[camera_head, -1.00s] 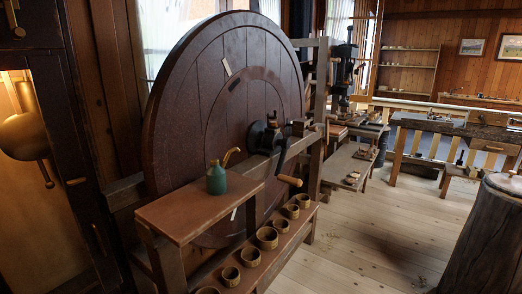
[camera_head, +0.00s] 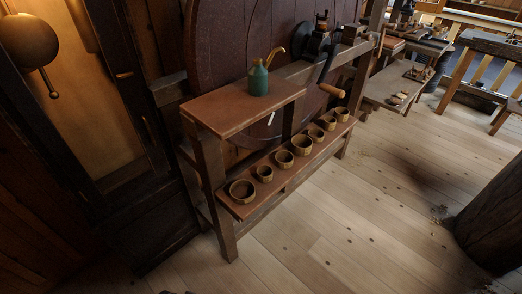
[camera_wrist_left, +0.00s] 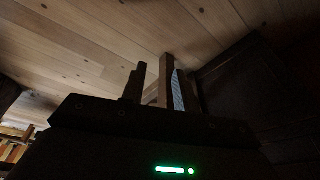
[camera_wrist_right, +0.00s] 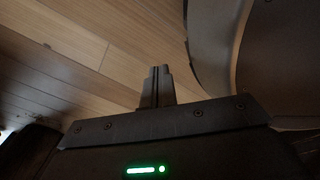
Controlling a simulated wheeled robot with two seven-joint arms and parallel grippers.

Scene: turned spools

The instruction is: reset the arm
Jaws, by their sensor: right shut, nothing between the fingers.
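My left gripper (camera_wrist_left: 158,78) shows only in the left wrist view. Its two dark fingers stand apart with nothing held between them, and a wooden post shows behind them. My right gripper (camera_wrist_right: 160,72) shows only in the right wrist view. Its fingers are together and empty, over pale floorboards. Neither arm shows in the head view.
A bench (camera_head: 225,112) carries a green oil can (camera_head: 258,80). Its lower shelf (camera_head: 238,208) holds a row of several small bowls (camera_head: 301,145). A large wheel (camera_head: 225,45) stands behind. A dark round stump (camera_head: 492,225) is at right. Open floor (camera_head: 365,215) lies between.

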